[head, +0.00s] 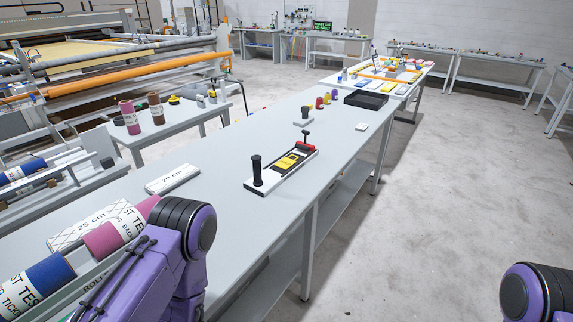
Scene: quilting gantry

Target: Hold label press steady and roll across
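The label press (283,170) lies on the long grey table near its front edge, ahead of me. It is a flat white and black base with a yellow label in the middle. A black upright post handle (257,170) stands at its near left end. A red roller with a dark T-shaped handle (306,146) sits at its far right end. My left arm shows as a purple link at the lower left, and my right arm as a purple link at the lower right corner. Neither gripper is in view, and nothing is seen touching the press.
Pink and blue rolls (38,282) are at the near left. Small coloured items (326,98) and a black tray (366,100) stand farther along the table (225,152). The tabletop around the press is clear.

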